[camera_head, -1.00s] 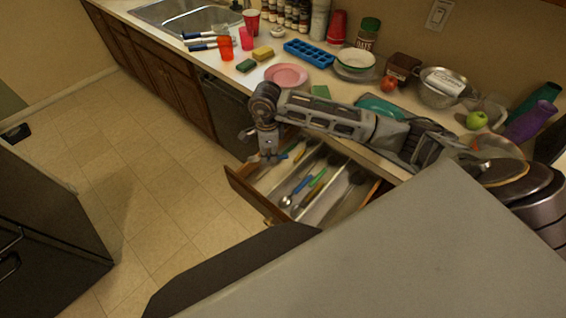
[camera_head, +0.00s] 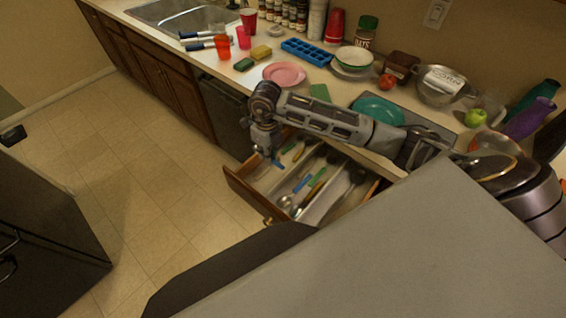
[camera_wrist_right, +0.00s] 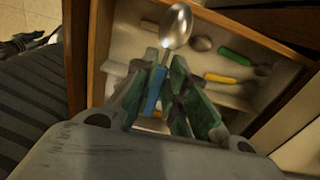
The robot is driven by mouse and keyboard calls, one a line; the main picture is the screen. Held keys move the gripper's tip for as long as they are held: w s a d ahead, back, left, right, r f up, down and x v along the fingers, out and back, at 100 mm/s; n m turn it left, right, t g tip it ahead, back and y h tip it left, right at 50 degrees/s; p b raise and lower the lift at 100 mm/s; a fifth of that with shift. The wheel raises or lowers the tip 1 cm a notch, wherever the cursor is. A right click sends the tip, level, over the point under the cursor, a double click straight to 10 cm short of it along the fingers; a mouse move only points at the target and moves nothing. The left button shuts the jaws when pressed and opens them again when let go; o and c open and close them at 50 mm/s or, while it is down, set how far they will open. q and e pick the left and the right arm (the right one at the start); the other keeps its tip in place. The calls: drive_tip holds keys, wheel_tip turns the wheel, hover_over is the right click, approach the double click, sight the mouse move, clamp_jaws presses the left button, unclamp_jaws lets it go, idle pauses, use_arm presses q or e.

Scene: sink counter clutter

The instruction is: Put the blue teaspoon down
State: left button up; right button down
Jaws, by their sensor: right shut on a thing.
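My right gripper (camera_head: 268,151) is over the far left part of the open drawer (camera_head: 238,187) in the head view. It is shut on the blue teaspoon (camera_head: 278,163). In the right wrist view, the spoon's blue handle (camera_wrist_right: 154,90) is between the fingers (camera_wrist_right: 163,92), and its shiny metal bowl (camera_wrist_right: 177,25) points away from the gripper, over the drawer. The spoon looks held above the drawer floor, but the gap is hard to tell. My left gripper is not in view.
The drawer has long compartments with utensils, among them another blue-handled one (camera_head: 302,183) and a green-handled one (camera_head: 317,178). The wooden front and side walls stand around them. The counter above holds a pink plate (camera_head: 285,74), a teal plate (camera_head: 379,109) and other clutter.

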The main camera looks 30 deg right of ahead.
drive_tip(key=m, duration=0.2)
drive_tip(key=shift+d+f+m, duration=0.1)
drive_tip(key=shift+f+m, duration=0.05)
drive_tip(key=shift+m, duration=0.15)
drive_tip(key=m, duration=0.4)
drive_tip(key=shift+s+d+f, duration=0.1)
drive_tip(key=shift+d, duration=0.15)
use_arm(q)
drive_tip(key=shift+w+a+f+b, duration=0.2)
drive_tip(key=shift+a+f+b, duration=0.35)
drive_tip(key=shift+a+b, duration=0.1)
use_arm(e)
drive_tip(key=shift+s+d+f+m, duration=0.15)
drive_tip(key=shift+d+m, duration=0.15)
drive_tip(key=shift+m, duration=1.65)
drive_tip(key=shift+s+d+f+m, duration=0.1)
drive_tip(key=shift+d+f+m, duration=0.15)
drive_tip(key=shift+m, duration=1.65)
drive_tip(key=shift+s+d+f+m, duration=0.1)
drive_tip(key=shift+d+m, duration=0.25)
drive_tip(key=shift+m, duration=1.6)
hover_over(277, 176)
wheel_tip(277, 176, down, 5)
drive_tip(key=shift+f, duration=0.2)
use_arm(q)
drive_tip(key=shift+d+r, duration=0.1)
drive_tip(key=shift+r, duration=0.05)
use_arm(e)
drive_tip(key=shift+f, duration=0.45)
